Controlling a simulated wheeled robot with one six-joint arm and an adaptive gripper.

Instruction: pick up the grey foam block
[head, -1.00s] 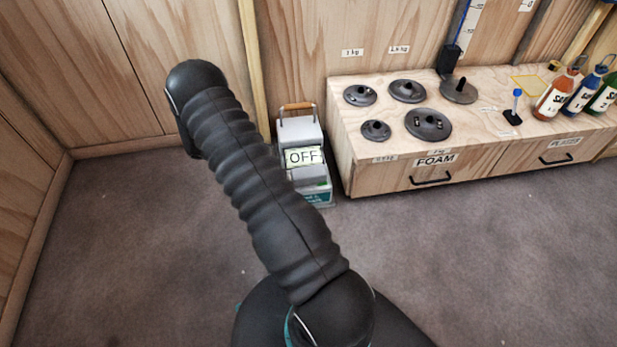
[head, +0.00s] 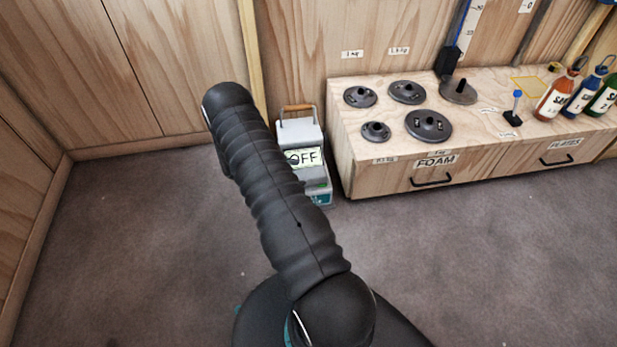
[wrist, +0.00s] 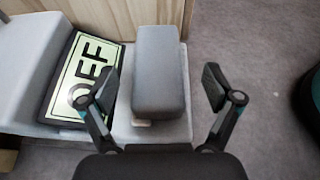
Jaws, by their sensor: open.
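The grey foam block (wrist: 160,78) shows in the wrist view as an upright-looking grey box on a pale grey surface, right of the OFF sign. My gripper (wrist: 162,88) is open, with one finger on each side of the block in the picture. Neither finger visibly touches it; the left finger overlaps the edge of the sign. I cannot tell how far the fingertips are above or around the block. In the head view my arm hides the gripper and the block.
A light grey machine (head: 299,133) with a wooden handle and an OFF sign (head: 306,157) stands on the carpet against the wall. To its right is a wooden drawer cabinet (head: 375,176) marked FOAM, bearing round weights and bottles. Open carpet lies in front.

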